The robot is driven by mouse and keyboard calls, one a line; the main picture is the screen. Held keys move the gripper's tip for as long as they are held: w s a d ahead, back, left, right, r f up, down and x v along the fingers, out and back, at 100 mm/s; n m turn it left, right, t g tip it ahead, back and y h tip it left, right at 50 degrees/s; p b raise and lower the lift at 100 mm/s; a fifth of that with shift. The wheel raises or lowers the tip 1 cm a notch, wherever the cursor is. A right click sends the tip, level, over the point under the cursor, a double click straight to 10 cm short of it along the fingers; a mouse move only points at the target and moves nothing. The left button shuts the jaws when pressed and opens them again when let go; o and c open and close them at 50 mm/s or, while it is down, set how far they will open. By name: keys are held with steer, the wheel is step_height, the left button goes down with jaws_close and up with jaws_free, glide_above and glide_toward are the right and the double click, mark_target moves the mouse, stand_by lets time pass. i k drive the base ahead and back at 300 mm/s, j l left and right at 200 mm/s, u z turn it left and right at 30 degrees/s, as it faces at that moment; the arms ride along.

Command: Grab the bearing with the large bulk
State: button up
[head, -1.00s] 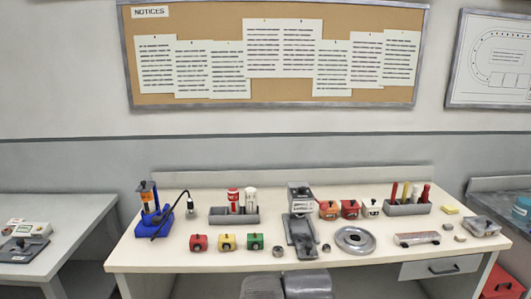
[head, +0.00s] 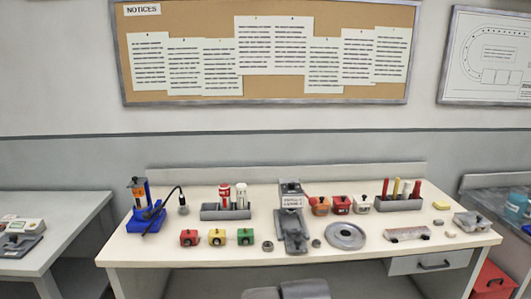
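The largest bearing is a wide, flat grey ring (head: 346,236) with a raised hub, lying on the workbench right of the grey press-like stand. Two much smaller round grey pieces also lie on the bench: one (head: 267,246) left of the stand and one (head: 316,243) between the stand and the large ring. Nothing touches the large ring. My gripper cannot be made out in the head view.
The workbench (head: 185,259) holds a grey stand (head: 291,215), a blue tool stand (head: 145,212), red, yellow and green blocks in front, and two grey holders behind. Orange, red and white blocks stand behind the large ring. A grey flat piece (head: 407,234) lies to its right.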

mark_target(267, 247)
steer(key=k+l+u, duration=0.1)
steer(key=k+l, duration=0.3)
steer(key=l, duration=0.2)
steer(key=k+j+u, duration=0.1)
steer(key=k, duration=0.45)
steer(key=k+l, duration=0.2)
steer(key=l, duration=0.15)
steer(key=i+u, duration=0.45)
steer(key=i, duration=1.15)
